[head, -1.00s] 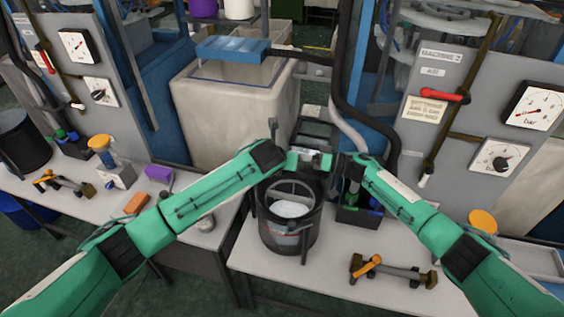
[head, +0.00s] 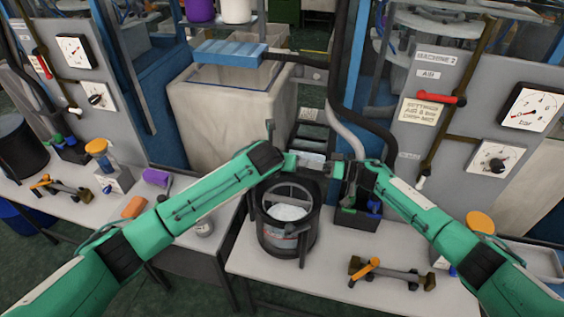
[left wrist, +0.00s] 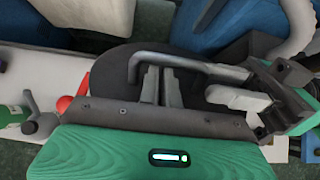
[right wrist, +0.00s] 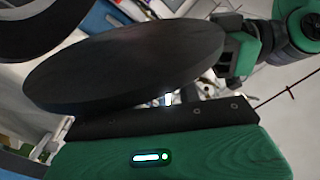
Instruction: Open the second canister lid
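The near canister (head: 284,243) is a black cylinder on the right table, with a bar across its mouth and pale contents visible inside. Both grippers are above and behind it. In the left wrist view a dark disc, apparently the lid (left wrist: 108,72), lies behind a grey bar handle (left wrist: 205,67). My left gripper (left wrist: 161,72) has its fingers close together at this handle; whether they clasp it is unclear. In the right wrist view a tilted dark disc (right wrist: 125,65) fills the space before my right gripper. My right gripper (head: 348,168) has its fingers hidden there.
A bin of coloured pieces (head: 348,218) stands right of the canister. A tool with an orange handle (head: 390,273) lies in front of the bin. Another black canister (head: 20,145) stands on the left table. Machine panels with gauges (head: 530,107) border both sides.

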